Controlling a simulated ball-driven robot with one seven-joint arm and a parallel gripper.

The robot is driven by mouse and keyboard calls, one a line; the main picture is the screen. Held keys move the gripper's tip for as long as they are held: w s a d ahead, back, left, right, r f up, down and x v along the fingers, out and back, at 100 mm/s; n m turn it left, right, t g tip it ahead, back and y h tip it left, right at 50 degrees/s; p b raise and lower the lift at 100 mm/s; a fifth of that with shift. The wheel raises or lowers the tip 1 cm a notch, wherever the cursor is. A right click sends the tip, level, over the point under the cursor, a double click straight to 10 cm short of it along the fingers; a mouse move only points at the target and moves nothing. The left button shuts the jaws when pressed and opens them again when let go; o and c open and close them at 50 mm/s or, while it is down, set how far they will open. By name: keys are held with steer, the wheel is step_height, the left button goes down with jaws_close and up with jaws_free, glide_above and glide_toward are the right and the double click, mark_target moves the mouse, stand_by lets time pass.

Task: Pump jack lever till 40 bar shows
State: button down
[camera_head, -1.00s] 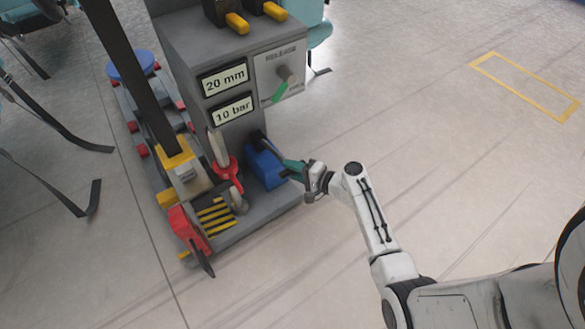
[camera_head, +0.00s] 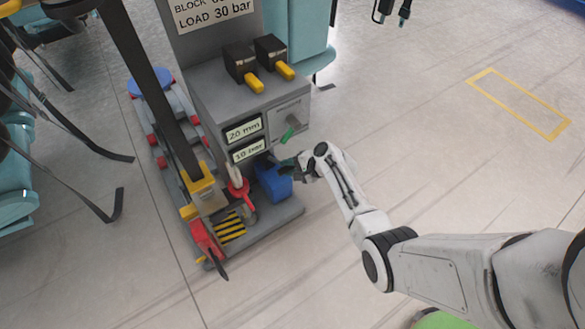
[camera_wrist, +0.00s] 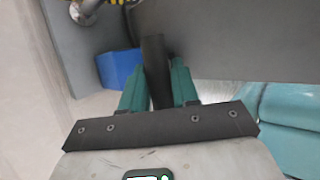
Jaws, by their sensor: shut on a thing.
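The dark jack lever (camera_wrist: 153,58) stands between my green fingers in the wrist view. My gripper (camera_wrist: 154,85) is shut on it. In the head view my gripper (camera_head: 290,162) is at the right of the grey console, just above the blue pump body (camera_head: 273,184). The lever is mostly hidden there. The pump body also shows in the wrist view (camera_wrist: 120,68). The lower display (camera_head: 250,150) reads 10 bar. The upper display (camera_head: 244,130) reads 20 mm. A sign (camera_head: 212,12) above includes LOAD 30 bar.
A green-handled release knob (camera_head: 290,131) is on the console front, close above my gripper. Two yellow-handled switches (camera_head: 255,82) are on top. A red-handled part (camera_head: 238,190) is left of the pump. Floor to the right is clear, with a yellow outlined rectangle (camera_head: 518,105).

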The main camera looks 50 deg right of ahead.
steer(key=shift+w+d+r+p, duration=0.2)
steer(key=shift+w+r, duration=0.5)
steer(key=shift+r, duration=0.05)
steer(key=shift+w+d+r+p, duration=0.25)
steer(key=shift+w+r, duration=0.45)
steer(key=shift+w, duration=0.05)
steer(key=shift+w+d+r+p, duration=0.2)
steer(key=shift+w+r, duration=0.5)
steer(key=shift+r, duration=0.05)
steer(key=c, duration=1)
jaws_free()
steer(key=shift+f, duration=0.1)
steer(key=shift+o, duration=0.4)
steer(key=shift+s+a+f, duration=0.1)
steer(key=p+v, duration=0.4)
steer(key=v, duration=0.6)
steer(key=shift+s+r+p, duration=0.25)
steer(key=shift+r+p, duration=0.05)
steer(key=shift+p, duration=0.05)
